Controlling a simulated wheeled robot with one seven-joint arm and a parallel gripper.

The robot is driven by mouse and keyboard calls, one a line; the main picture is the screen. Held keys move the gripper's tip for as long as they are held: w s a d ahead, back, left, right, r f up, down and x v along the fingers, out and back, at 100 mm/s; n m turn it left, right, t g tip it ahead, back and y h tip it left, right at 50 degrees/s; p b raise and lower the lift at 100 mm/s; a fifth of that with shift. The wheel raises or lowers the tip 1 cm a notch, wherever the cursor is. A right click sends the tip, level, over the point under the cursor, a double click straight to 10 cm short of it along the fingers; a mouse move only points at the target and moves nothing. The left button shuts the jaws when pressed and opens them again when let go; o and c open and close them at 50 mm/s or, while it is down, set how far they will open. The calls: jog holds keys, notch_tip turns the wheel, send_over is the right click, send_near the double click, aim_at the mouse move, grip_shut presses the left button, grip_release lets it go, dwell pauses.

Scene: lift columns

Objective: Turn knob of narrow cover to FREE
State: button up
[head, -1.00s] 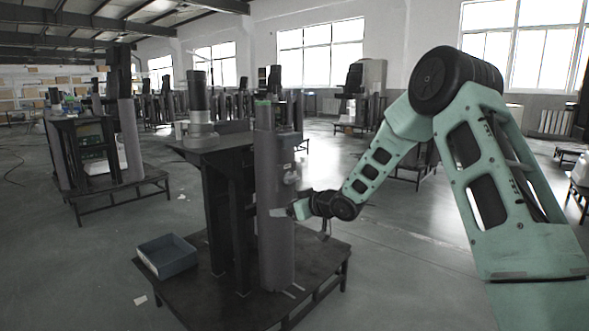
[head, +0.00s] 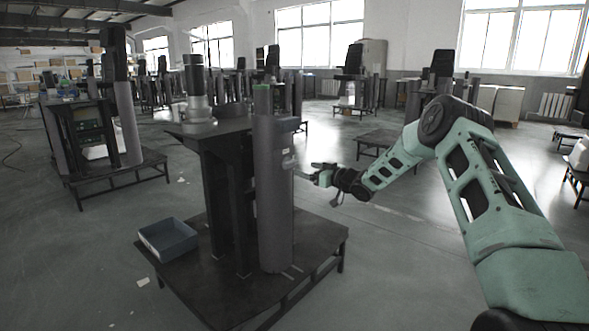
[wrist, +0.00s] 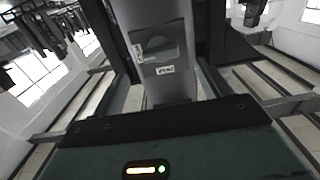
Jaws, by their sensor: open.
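The grey lift column (head: 272,205) stands upright on a dark platform. A small fitting (head: 288,163) shows on its right side, too small to read in the head view. In the wrist view, the column's grey face (wrist: 172,18) carries a rounded knob-like part (wrist: 157,47), with one small label to its left and another label (wrist: 165,70) below it; I cannot read the lettering surely. My gripper (head: 306,173) is open and empty, just right of the column near the fitting's height. I cannot tell the exact gap.
A dark table-like frame (head: 225,128) stands left of the column. A blue-grey bin (head: 168,240) sits on the platform (head: 235,300) at the left. Other column stations (head: 95,140) stand behind. Floor to the right of the platform is open.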

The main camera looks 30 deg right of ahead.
aim_at(293, 165)
jog(key=x, duration=0.7)
jog(key=shift+b, duration=0.4)
jog(key=c, duration=1)
